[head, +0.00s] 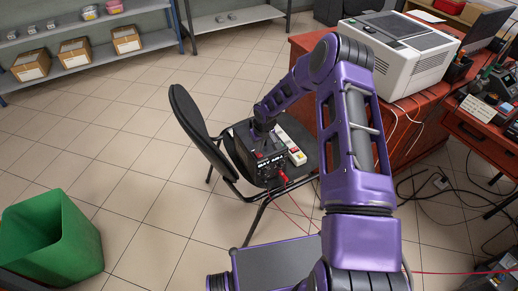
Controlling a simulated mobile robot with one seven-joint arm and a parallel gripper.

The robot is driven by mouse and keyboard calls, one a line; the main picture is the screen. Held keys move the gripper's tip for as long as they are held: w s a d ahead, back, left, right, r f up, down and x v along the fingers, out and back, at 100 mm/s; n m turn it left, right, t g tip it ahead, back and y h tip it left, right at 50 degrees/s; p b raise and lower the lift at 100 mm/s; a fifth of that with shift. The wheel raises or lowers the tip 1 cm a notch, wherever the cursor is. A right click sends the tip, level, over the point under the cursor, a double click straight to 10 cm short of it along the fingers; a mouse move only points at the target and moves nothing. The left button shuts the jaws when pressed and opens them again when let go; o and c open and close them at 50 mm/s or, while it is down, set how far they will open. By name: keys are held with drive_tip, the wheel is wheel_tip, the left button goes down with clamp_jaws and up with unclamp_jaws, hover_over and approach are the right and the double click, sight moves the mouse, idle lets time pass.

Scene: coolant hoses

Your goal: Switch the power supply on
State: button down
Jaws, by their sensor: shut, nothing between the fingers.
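The power supply (270,172), a dark box with pale lettering and red parts on its front, sits on the seat of the black chair (202,128). Red leads run from its front down past the chair. My purple arm reaches down over the chair, and my gripper (262,137) is at the top of the box. Its fingers are small and dark against the box; they are shut and look empty. I cannot tell whether they touch the supply. The state of its switch is too small to read.
A white power strip (291,147) with red parts lies beside the supply on the chair. A red-brown desk (403,131) with a white printer (400,57) stands right. Cables lie on the right floor.

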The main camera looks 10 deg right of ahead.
sight(259, 156)
drive_tip(key=p+v, duration=0.1)
drive_tip(key=v, duration=0.3)
drive_tip(key=shift+w+r+p, duration=0.15)
drive_tip(key=shift+r+p, duration=0.25)
drive_tip(key=shift+r, duration=0.05)
drive_tip(key=s+d+r, duration=0.1)
drive_tip(key=s+r, duration=0.3)
drive_tip(key=r, duration=0.3)
drive_tip(key=shift+d+r, duration=0.15)
drive_tip(key=shift+r, duration=0.25)
